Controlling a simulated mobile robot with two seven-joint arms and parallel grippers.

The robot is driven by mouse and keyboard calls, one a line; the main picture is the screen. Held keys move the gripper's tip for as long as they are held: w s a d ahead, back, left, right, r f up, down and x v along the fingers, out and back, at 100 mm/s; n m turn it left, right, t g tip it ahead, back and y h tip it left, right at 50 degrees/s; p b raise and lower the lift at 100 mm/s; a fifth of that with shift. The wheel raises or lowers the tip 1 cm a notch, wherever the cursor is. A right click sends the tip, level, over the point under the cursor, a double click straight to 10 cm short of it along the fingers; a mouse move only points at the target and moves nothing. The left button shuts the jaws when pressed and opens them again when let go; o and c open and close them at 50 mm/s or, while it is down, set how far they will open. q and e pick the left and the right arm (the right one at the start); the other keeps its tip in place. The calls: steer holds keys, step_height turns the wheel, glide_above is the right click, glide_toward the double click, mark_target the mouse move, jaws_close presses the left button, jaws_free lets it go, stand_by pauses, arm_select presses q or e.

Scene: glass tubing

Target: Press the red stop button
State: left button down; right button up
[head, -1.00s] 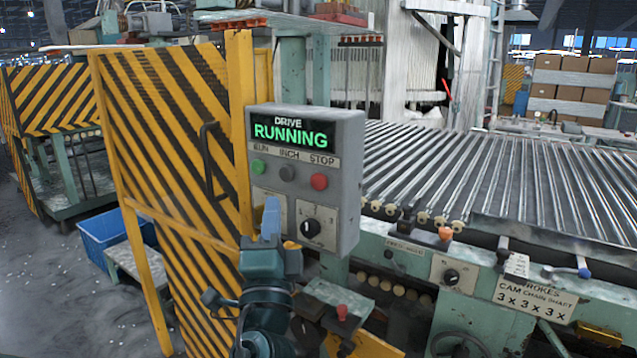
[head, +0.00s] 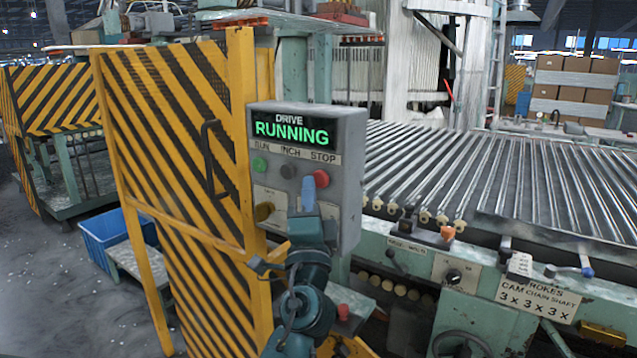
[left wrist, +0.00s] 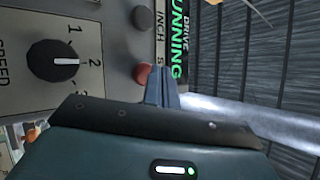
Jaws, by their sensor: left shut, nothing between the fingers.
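The red stop button (head: 321,178) is at the right of the button row on the grey control box (head: 350,165); it also shows in the left wrist view (left wrist: 143,74). My left gripper (head: 308,182) is shut and empty. In the head view its blue fingertips are just left of the red button, below the inch button (head: 288,171). In the left wrist view the fingertips (left wrist: 160,72) appear close beside the red button; I cannot tell whether they touch it. My right gripper is not in view.
The green run button (head: 260,164) is at the row's left. A yellow-black striped guard (head: 170,130) stands left; a roller conveyor (head: 480,180) extends right.

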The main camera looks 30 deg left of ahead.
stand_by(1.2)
arm_select(q)
steer(key=shift+w, duration=0.1)
stand_by(0.7)
steer(key=shift+w+b, duration=0.3)
steer(key=shift+w, duration=0.05)
steer(key=shift+w+d, duration=0.1)
steer(key=shift+w, duration=0.35)
stand_by(0.6)
steer(key=shift+s, duration=0.9)
steer(key=shift+s+a, duration=0.15)
steer(key=shift+s, duration=1.1)
steer(key=shift+s+a, duration=0.15)
steer(key=shift+s, duration=1.1)
